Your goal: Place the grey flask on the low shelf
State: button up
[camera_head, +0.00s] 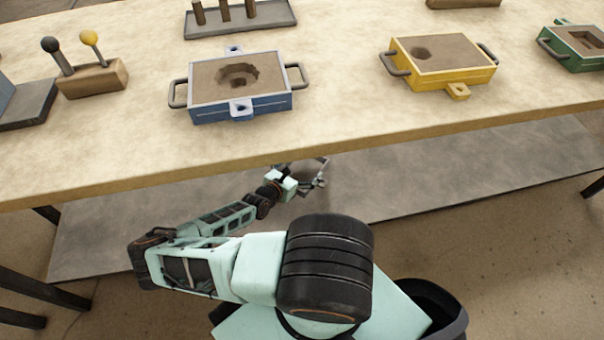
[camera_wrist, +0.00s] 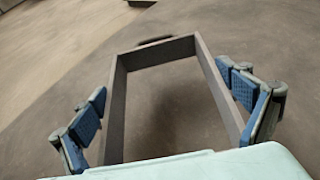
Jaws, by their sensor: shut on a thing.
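The grey flask is an open, empty rectangular frame (camera_wrist: 218,90). In the wrist view it sits between the blue finger pads of my gripper (camera_wrist: 172,105), which is shut on its two side walls. The near end of the flask is hidden behind my gripper's body. In the head view my gripper (camera_head: 304,182) reaches below the table's front edge, and only a small part of the flask shows there. The low shelf (camera_head: 440,180) is a grey slab under the table; it also shows in the wrist view (camera_wrist: 275,45) beneath the flask. I cannot tell whether the flask touches the shelf.
The table (camera_head: 340,120) overhangs the shelf. On it stand a blue flask (camera_head: 240,105), a yellow flask (camera_head: 445,75), a green flask (camera_head: 580,50) and a wooden block with two ball-topped handles (camera_head: 92,80). The visible shelf around my gripper is mostly bare.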

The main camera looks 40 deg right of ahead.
aim_at(302, 178)
jog(key=shift+f+b, duration=0.5)
jog(key=shift+f, duration=0.9)
jog(key=shift+f, duration=0.1)
jog(key=o, duration=1.2)
jog(key=shift+f, duration=0.1)
